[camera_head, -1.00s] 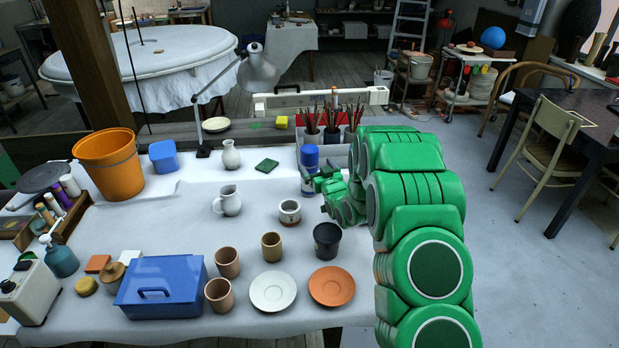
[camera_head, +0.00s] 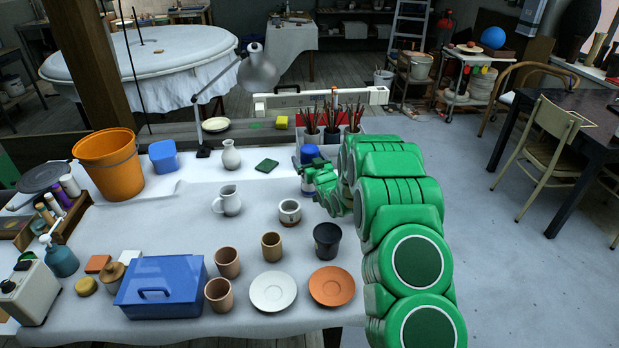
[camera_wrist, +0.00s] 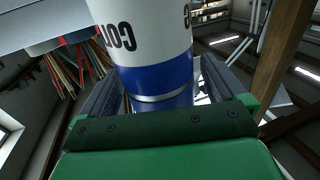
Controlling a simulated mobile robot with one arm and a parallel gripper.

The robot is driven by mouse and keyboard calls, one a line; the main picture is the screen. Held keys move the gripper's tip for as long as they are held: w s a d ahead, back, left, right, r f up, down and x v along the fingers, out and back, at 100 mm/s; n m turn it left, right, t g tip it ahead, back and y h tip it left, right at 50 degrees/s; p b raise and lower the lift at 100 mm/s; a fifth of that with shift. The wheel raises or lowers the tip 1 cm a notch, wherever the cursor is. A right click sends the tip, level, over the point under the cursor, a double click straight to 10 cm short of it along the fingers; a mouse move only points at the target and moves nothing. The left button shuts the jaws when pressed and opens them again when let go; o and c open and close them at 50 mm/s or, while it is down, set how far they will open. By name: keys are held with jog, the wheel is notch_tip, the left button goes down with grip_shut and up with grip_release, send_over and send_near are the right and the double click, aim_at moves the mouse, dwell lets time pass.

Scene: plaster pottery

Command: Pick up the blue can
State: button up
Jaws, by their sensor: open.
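The blue can (camera_head: 310,153) stands upright on the white-covered table, in front of the brush holder, with its blue cap showing above my gripper. My gripper (camera_head: 310,173) is at the can and hides part of its body. In the wrist view the can (camera_wrist: 157,62), white with dark lettering and a blue band, stands between the two fingers of my gripper (camera_wrist: 160,95). The fingers are open, one on each side of it. Whether either finger touches the can is unclear.
The brush holder (camera_head: 309,139) with upright brushes stands close behind the can. A glazed cup (camera_head: 289,211), a black cup (camera_head: 327,240) and a white jug (camera_head: 228,202) stand nearer the front. A green sponge-like block (camera_head: 266,165) lies left of the can.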

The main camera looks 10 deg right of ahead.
jog(key=shift+x, duration=0.85)
jog(key=c, duration=1.8)
jog(key=shift+o, duration=0.2)
jog(key=shift+r, duration=0.1)
